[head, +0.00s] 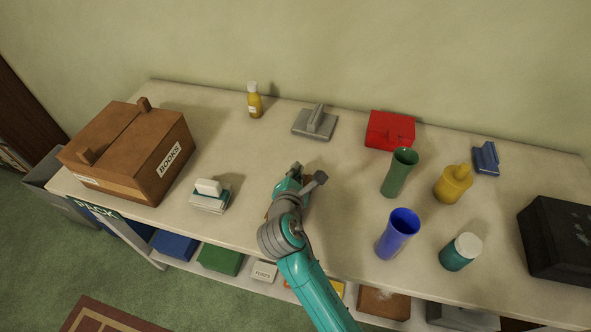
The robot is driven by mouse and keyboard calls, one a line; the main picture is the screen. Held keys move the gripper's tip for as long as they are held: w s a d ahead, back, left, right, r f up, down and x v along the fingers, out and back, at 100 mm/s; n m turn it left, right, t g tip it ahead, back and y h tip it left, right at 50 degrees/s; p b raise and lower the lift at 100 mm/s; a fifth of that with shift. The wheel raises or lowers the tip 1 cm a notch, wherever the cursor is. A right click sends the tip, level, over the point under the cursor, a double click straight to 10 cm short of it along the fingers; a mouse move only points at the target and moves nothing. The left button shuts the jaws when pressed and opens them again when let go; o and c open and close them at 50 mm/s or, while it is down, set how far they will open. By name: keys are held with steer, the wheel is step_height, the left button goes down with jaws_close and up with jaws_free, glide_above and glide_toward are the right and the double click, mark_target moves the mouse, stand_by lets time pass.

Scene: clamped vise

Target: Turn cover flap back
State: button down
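A brown cardboard box (128,150) marked BOOKS stands at the left end of the bench. Its top looks closed, with a seam across it and a small upright brown tab at each end of the seam. No other cover flap can be made out for certain. My gripper (305,175) is over the middle of the bench, well to the right of the box and apart from it.
The bench (240,155) also bears a yellow bottle (254,102), a grey clamp-like piece (316,122), a red box (390,130), green (399,173) and blue (397,234) cups, a mustard dispenser (453,184), a teal jar (461,252), a black box (558,238) and a white stack (210,195).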

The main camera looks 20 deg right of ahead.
steer(key=shift+s+d+f+m+t, duration=0.25)
steer(key=shift+m+t, duration=0.05)
steer(key=shift+m, duration=0.5)
steer(key=c, duration=1.4)
jaws_free()
steer(key=shift+o, duration=0.2)
steer(key=v, duration=1.2)
steer(key=shift+s+d, duration=0.1)
steer(key=shift+d, duration=0.05)
